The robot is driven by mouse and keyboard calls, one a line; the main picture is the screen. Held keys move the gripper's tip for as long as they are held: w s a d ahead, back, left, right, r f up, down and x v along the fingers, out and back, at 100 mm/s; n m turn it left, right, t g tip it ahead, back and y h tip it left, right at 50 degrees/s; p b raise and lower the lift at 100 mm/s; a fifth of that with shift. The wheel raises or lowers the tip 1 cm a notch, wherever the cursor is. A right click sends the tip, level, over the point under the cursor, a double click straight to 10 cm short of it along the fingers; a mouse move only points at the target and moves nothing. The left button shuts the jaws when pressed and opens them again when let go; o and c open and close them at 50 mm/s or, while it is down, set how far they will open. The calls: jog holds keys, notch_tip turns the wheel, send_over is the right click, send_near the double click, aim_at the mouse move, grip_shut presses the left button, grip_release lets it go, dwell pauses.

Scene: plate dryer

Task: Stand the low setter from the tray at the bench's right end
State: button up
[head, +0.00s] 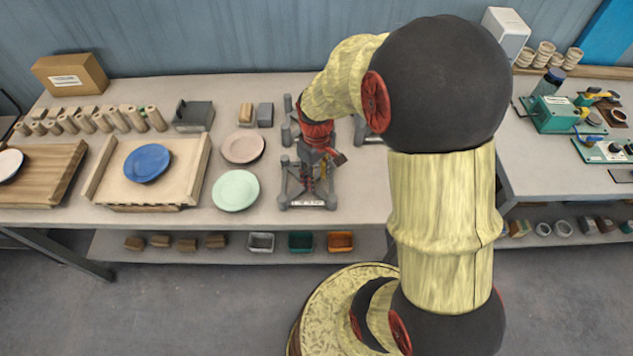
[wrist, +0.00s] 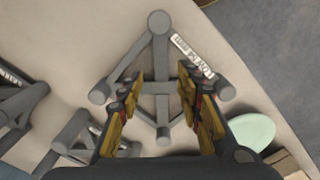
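The low setter (wrist: 160,50) is a grey frame of round bars with a white label starting "LOW". In the wrist view it fills the middle; in the head view it stands on the bench, its labelled bar (head: 307,203) at the front. My gripper (wrist: 157,85) is open, its fingers apart on either side of the setter's middle bars. I see no finger touching them and cannot tell the height gap. In the head view my gripper (head: 318,165) hides part of the setter. A pale wooden tray (head: 105,187) holds a blue plate (head: 148,163).
Other grey setters (wrist: 20,105) stand close by, partly hidden by my arm. A green plate (head: 236,190) and a pink plate (head: 242,146) lie left of the setter. A second wooden tray (head: 50,180) is far left. A right-hand bench (head: 535,170) holds green devices (head: 556,115).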

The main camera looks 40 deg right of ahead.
jog(key=s+a+r+m+t+p, duration=0.15)
jog(key=a+r, duration=0.25)
jog(key=r, duration=0.6)
jog(key=s+a+r+n+t, duration=0.1)
jog(key=s+a+r+t, duration=0.15)
jog(key=r, duration=0.75)
jog(key=s+a+r+m+t, duration=0.1)
jog(key=s+a+r, duration=0.4)
jog(key=s, duration=0.3)
jog(key=shift+s+a+r+m+t, duration=0.15)
jog(key=shift+a+r+m+t, duration=0.15)
jog(key=shift+r, duration=0.2)
